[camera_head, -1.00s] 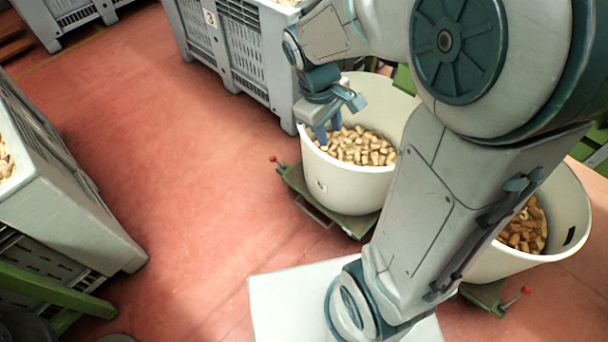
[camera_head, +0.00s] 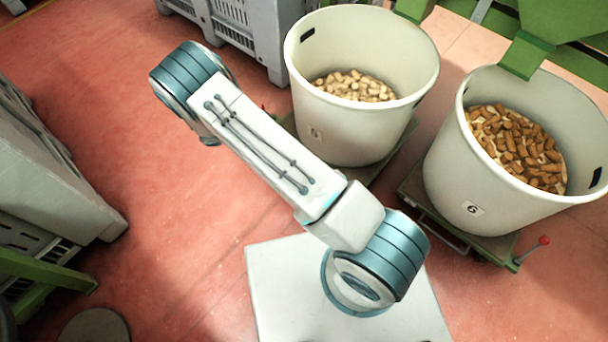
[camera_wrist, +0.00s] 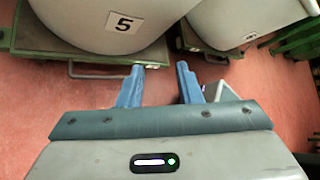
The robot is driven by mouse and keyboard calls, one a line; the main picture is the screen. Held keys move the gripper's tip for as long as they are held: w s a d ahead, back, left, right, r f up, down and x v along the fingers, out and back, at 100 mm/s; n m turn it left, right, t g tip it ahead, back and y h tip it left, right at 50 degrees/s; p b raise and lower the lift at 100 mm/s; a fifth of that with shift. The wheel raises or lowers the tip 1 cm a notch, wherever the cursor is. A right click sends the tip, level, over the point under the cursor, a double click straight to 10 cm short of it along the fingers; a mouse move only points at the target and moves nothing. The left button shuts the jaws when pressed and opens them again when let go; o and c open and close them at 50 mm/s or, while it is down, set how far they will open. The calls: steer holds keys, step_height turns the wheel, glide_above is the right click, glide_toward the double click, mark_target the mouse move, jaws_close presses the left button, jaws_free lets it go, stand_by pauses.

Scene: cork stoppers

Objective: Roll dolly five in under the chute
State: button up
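Tub five (camera_head: 350,135) is a white round tub with light corks in it. It stands on a green dolly (camera_wrist: 45,50), dolly five, mostly hidden under it; the wrist view shows the tub's label "5" (camera_wrist: 124,22). A grey bar handle (camera_wrist: 92,76) runs along the dolly's near edge. My gripper (camera_wrist: 160,68) is open, its two blue fingers apart with bare floor between them. The left fingertip is close to the handle's right end; I cannot tell if they touch. In the head view my arm hides the gripper. A green chute spout (camera_head: 522,57) hangs over tub six (camera_head: 450,170); another spout (camera_head: 412,8) is behind tub five.
Tub six holds darker corks on its own green dolly (camera_head: 425,205) with a red-knobbed lever (camera_head: 543,240), close right of tub five. A grey crate (camera_head: 240,25) stands behind, another crate (camera_head: 50,170) at left. Red floor (camera_head: 120,110) is clear between them.

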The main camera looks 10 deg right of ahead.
step_height(320, 180, down, 30)
steer(key=s+f+n+t+h+b, duration=0.1)
steer(key=s+n+t+b, duration=0.1)
steer(key=n+t+b, duration=1.05)
steer(key=w+d+n+g, duration=0.1)
steer(key=w+d, duration=0.1)
steer(key=d, duration=0.1)
steer(key=w+d+f+n+g+p, duration=0.1)
steer(key=w+d+g, duration=0.1)
steer(key=d, duration=0.1)
steer(key=w+d+n+g, duration=0.1)
steer(key=w+d, duration=0.2)
steer(key=shift+d+f+g, duration=0.25)
steer(key=shift+f, duration=0.15)
steer(key=shift+c, duration=0.3)
jaws_close()
